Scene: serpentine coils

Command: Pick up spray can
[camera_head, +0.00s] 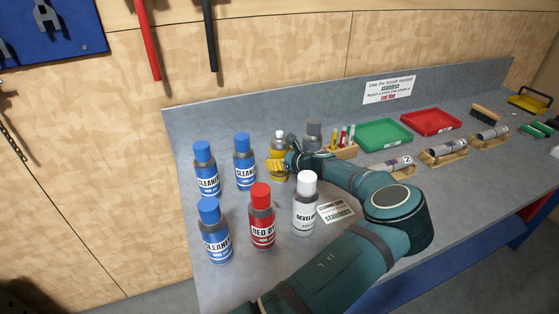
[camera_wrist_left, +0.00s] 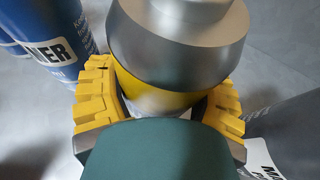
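A yellow spray can (camera_head: 278,166) with a light cap stands upright on the grey bench among other cans. My left gripper (camera_head: 290,158) is at this can, its arm reaching in from the lower right. In the left wrist view the can's grey top (camera_wrist_left: 178,45) and yellow body (camera_wrist_left: 160,93) sit between the two yellow fingers of my left gripper (camera_wrist_left: 160,105). The fingers are very close to the can's sides; I cannot tell whether they press on it. My right gripper is not in view.
Blue cleaner cans (camera_head: 206,172), a red can (camera_head: 262,222), a white-capped developer can (camera_head: 304,208) and a grey can (camera_head: 314,134) stand close around. A marker holder (camera_head: 345,151), a green tray (camera_head: 385,134) and a red tray (camera_head: 431,122) are to the right.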

